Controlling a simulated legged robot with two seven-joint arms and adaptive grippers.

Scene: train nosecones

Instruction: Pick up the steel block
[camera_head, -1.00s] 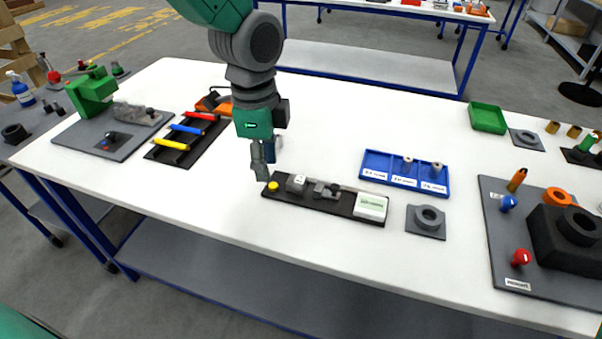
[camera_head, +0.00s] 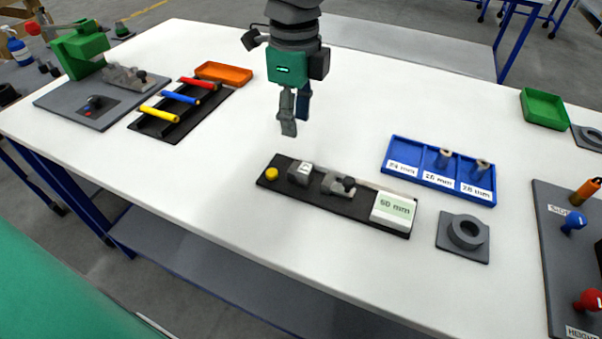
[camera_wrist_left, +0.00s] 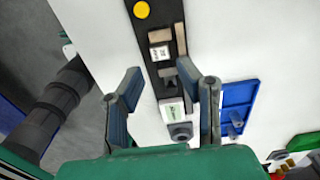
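The steel block is a small grey cube with a white label (camera_head: 300,173). It sits on a black strip-shaped fixture (camera_head: 352,207), between a yellow button (camera_head: 272,174) and a grey clamp-like part (camera_head: 338,184). In the left wrist view the block (camera_wrist_left: 160,52) lies beyond the fingers, left of centre. My left gripper (camera_head: 295,120) hangs above the table and, in the head view, appears just behind the block, apart from it. Its fingers (camera_wrist_left: 160,85) are spread and empty in the wrist view. My right gripper is not in view.
The fixture also carries a white "50 mm" block (camera_head: 394,209). To its right are a blue labelled tray (camera_head: 440,183) and a grey ring part (camera_head: 466,235). A rack with coloured rods (camera_head: 180,110) and an orange tray (camera_head: 224,72) stand left.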

